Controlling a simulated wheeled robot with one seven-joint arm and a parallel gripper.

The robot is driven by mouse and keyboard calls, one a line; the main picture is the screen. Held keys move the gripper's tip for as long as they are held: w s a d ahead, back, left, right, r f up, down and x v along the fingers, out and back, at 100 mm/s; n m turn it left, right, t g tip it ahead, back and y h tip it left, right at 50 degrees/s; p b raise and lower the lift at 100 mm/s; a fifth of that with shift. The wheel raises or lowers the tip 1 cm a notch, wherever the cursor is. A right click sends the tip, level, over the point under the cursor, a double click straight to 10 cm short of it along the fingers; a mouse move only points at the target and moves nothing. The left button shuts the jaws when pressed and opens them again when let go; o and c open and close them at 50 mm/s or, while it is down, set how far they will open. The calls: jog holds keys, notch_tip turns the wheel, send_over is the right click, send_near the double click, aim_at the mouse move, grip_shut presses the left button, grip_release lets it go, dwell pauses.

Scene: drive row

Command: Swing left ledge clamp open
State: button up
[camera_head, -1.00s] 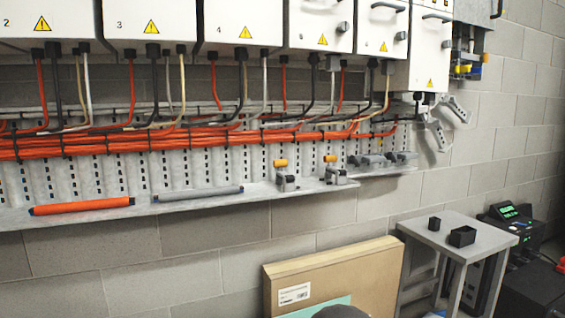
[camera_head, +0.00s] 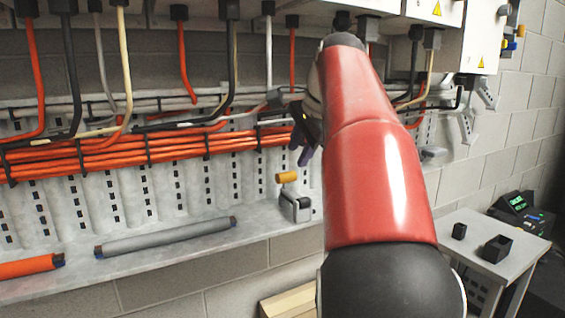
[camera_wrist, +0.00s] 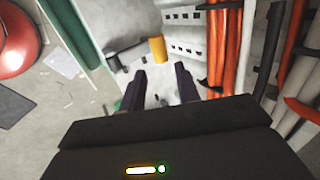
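The left ledge clamp (camera_head: 300,208) is a small grey block on the front of the grey ledge, with an orange handle (camera_head: 287,177) on its upper side. In the wrist view the orange handle (camera_wrist: 158,48) lies just beyond my fingertips, with the grey clamp parts to its left. My gripper (camera_head: 306,154) is above and slightly right of the handle in the head view. In the wrist view my gripper (camera_wrist: 161,72) has its two dark fingers spread with nothing between them. Contact with the handle is not visible. The other ledge clamp is hidden behind my red arm in the head view.
Orange cable bundles (camera_head: 150,150) run along the wall above the ledge (camera_head: 180,246). A grey roll (camera_head: 165,237) and an orange roll (camera_head: 28,267) lie on the ledge. A small table (camera_head: 485,240) with black boxes stands at right. A cardboard box (camera_head: 290,300) is below.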

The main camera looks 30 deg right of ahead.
aim_at(289, 173)
jog(key=x, duration=0.7)
jog(key=shift+w+f, duration=0.1)
jog(key=shift+f, duration=0.15)
grip_shut()
